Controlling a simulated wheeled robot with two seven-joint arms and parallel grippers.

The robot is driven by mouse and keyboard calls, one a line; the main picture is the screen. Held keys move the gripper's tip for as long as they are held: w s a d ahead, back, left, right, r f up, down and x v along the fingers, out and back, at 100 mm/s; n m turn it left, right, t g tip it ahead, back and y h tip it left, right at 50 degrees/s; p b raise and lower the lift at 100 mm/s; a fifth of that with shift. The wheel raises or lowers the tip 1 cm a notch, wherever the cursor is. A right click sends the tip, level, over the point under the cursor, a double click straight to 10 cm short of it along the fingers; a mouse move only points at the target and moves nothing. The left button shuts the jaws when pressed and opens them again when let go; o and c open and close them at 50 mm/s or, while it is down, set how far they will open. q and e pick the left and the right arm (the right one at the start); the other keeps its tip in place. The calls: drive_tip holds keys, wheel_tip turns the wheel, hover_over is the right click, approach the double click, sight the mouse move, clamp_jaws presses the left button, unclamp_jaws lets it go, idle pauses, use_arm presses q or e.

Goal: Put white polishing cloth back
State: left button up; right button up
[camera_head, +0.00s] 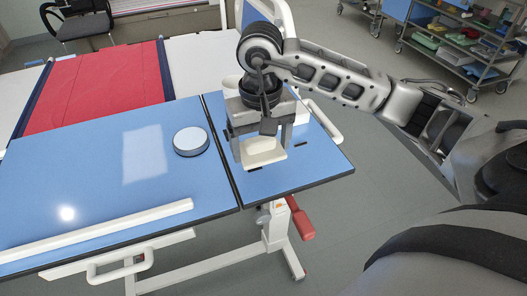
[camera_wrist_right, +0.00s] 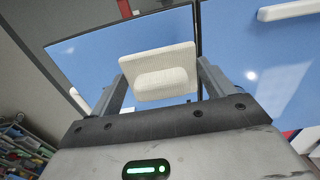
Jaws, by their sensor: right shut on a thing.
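The white polishing cloth (camera_head: 263,153) is a pale, textured, roughly rectangular pad. My right gripper (camera_head: 262,145) points down over the small right-hand section of the blue overbed table and is shut on the cloth. In the right wrist view, the cloth (camera_wrist_right: 158,66) sits between the two fingers of my gripper (camera_wrist_right: 162,85), with the blue table top behind it. I cannot tell whether the cloth touches the table. My left gripper is not in view.
The blue table top (camera_head: 70,170) has a dark seam and a white rail along its front. A white round disc with a dark rim (camera_head: 190,141) lies left of the seam. White cup-like things (camera_head: 231,86) stand partly hidden behind my gripper. A bed with a red cover (camera_head: 95,85) is behind.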

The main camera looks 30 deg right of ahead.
sight(264, 153)
drive_tip(key=shift+w+d+f, duration=0.35)
drive_tip(key=shift+f, duration=0.25)
drive_tip(key=shift+w+d+f, duration=0.35)
drive_tip(key=shift+f, duration=0.2)
drive_tip(key=f, duration=0.1)
drive_tip(key=f+p, duration=0.1)
drive_tip(key=f, duration=0.1)
drive_tip(key=shift+w+d, duration=0.15)
drive_tip(key=shift+d, duration=0.05)
drive_tip(key=shift+f, duration=0.55)
drive_tip(key=o, duration=1)
drive_tip(key=shift+c, duration=0.2)
drive_tip(key=shift+r, duration=0.15)
use_arm(q)
drive_tip(key=shift+b, duration=0.7)
use_arm(e)
wheel_tip(264, 153, up, 12)
drive_tip(key=shift+r, duration=0.1)
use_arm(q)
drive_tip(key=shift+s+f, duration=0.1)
